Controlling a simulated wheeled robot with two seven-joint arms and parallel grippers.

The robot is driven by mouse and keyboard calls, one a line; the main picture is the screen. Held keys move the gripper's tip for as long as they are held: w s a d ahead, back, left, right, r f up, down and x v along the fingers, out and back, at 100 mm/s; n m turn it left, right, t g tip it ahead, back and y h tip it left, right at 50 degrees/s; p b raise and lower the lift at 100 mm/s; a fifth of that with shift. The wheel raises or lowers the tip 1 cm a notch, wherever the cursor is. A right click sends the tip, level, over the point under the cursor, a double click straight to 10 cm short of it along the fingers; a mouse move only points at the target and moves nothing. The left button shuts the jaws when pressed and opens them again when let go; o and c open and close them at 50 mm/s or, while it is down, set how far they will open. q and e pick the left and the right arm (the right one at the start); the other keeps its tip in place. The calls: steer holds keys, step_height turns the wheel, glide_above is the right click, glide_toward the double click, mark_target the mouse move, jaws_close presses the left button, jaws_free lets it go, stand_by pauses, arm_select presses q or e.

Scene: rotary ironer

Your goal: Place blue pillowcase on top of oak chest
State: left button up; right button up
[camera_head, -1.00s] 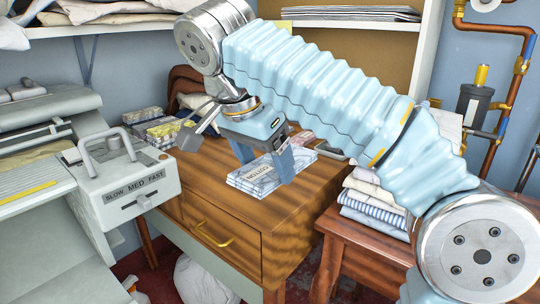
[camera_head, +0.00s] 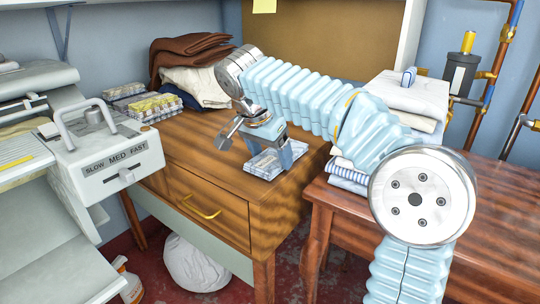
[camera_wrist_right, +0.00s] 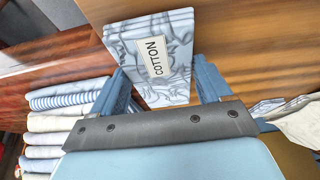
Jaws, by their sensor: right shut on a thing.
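The blue pillowcase (camera_head: 262,165) is a flat folded cloth, pale blue with grey-blue marbling. Its white COTTON label shows in the right wrist view (camera_wrist_right: 152,57). It is at the top of the oak chest (camera_head: 215,158), near the chest's right side. I cannot tell whether it rests on the wood or is slightly raised. My right gripper (camera_head: 276,158) points down over it and is shut on it, a finger at each side in the wrist view (camera_wrist_right: 163,88). The gripper hides part of the cloth in the head view. My left gripper is not in view.
Boxed packs (camera_head: 150,103) and folded brown, cream and navy cloths (camera_head: 192,62) occupy the chest's back left. The ironer (camera_head: 110,160) stands left. A red-brown table (camera_head: 492,195) with a folded linen stack (camera_head: 410,95) stands right. The chest's front top is clear.

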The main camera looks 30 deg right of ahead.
steer(key=shift+f, duration=0.1)
steer(key=shift+f, duration=0.15)
steer(key=o, duration=1)
steer(key=shift+r, duration=0.3)
steer(key=p+v, duration=0.2)
steer(key=v, duration=1)
steer(key=shift+p, duration=0.4)
steer(key=shift+f, duration=0.15)
